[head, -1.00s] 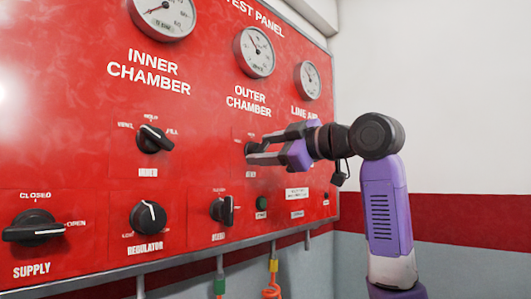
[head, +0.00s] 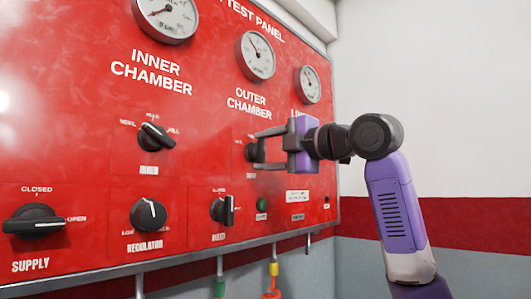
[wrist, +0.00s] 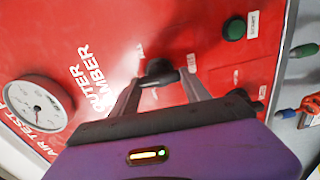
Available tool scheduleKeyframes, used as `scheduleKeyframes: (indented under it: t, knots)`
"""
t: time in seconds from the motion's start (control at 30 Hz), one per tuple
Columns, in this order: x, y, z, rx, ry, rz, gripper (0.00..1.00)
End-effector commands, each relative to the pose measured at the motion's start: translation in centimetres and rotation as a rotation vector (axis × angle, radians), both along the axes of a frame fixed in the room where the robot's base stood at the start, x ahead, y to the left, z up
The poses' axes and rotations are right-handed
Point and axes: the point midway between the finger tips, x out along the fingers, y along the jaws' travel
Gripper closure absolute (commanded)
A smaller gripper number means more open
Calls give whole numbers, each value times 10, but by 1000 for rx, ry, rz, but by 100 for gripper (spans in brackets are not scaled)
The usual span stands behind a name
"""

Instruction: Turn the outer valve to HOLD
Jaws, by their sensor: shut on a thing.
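The outer valve (head: 251,151) is a dark knob on the red panel below the OUTER CHAMBER lettering. Its position labels are mostly hidden or too small to read in the head view. My gripper (head: 257,151) reaches it from the right, and its two fingers are shut on the knob, one above and one below. In the wrist view the outer valve (wrist: 159,72) sits between the tips of my gripper (wrist: 160,82). I cannot tell exactly where its pointer stands.
The inner valve (head: 155,136) is left of the outer valve. The supply knob (head: 35,221), regulator knob (head: 148,215) and bleed knob (head: 222,209) are lower. A green button (head: 262,204) is below my gripper. Gauges (head: 255,56) line the panel's top. Hoses (head: 272,280) hang below.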

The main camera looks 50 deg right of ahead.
Motion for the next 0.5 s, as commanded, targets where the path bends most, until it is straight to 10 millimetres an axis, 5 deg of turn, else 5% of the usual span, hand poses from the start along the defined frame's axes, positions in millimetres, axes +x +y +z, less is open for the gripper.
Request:
scheduleKeyframes:
  t: [0.5]
  knots:
    - [0, 0, -2, -38, 4, 1, 86]
